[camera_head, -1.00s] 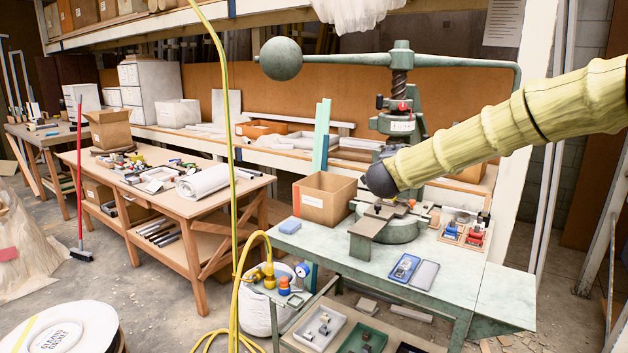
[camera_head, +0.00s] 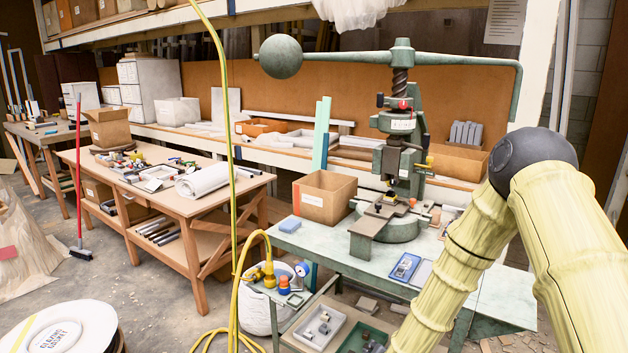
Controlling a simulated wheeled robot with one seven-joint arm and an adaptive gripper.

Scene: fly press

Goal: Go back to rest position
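My arm, in a yellow sleeve with a dark ball joint, fills the right side of the head view. It bends at the joint, and one link runs down out of the bottom of the picture. My gripper is not in the picture, so I cannot see whether it holds anything. The green fly press (camera_head: 402,110) stands on the bench, with a ball weight (camera_head: 281,57) at the left end of its top arm. My arm is to the right of the press and hides part of the bench's right side.
A wooden workbench (camera_head: 160,205) with parts stands left. Floor between the benches is partly clear.

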